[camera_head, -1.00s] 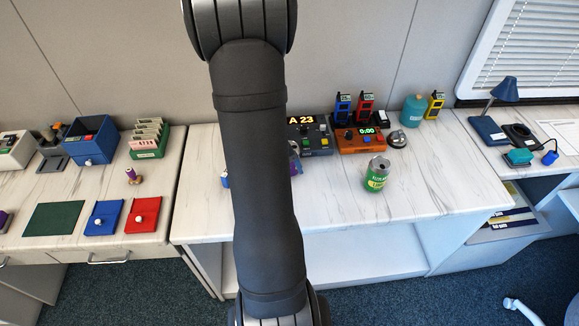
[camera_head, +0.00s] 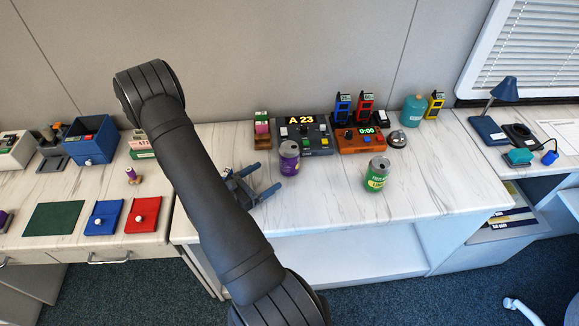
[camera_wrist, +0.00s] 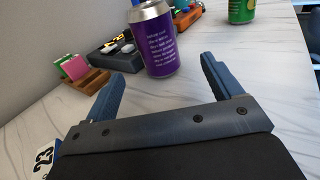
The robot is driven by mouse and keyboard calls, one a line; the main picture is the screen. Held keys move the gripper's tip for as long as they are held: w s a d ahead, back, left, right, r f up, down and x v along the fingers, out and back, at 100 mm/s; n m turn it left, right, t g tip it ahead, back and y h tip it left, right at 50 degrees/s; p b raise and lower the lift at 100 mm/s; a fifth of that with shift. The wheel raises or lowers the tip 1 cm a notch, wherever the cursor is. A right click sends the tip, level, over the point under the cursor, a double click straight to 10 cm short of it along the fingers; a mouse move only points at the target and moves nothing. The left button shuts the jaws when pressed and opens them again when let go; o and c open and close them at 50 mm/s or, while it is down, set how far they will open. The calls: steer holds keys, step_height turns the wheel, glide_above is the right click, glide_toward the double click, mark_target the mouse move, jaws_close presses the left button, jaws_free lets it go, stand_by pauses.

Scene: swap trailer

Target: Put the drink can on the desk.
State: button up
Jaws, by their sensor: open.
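A purple can (camera_head: 289,160) stands upright on the middle marble-topped counter (camera_head: 330,205). A green can (camera_head: 376,176) stands upright to its right. My gripper (camera_head: 268,178) is low over the counter, just left of the purple can, with its fingers spread and pointing towards it. In the wrist view the purple can (camera_wrist: 156,40) stands beyond the fingertips, roughly between them; nothing is held. The green can (camera_wrist: 241,9) is cut off at the top of the wrist view. A desk surface with a blue lamp (camera_head: 504,92) is at the far right.
Behind the cans are a control box with an "A 23" display (camera_head: 304,135), an orange timer box (camera_head: 360,138), a silver bell (camera_head: 397,139) and a wooden rack (camera_head: 262,131). The counter front between and beside the cans is clear.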

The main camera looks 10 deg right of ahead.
mark_target(283, 166)
steer(key=x, duration=0.6)
steer(key=shift+w+x, duration=0.25)
steer(key=shift+x, duration=2.35)
steer(key=shift+a, duration=0.15)
steer(key=shift+c, duration=0.2)
steer(key=c, duration=1.1)
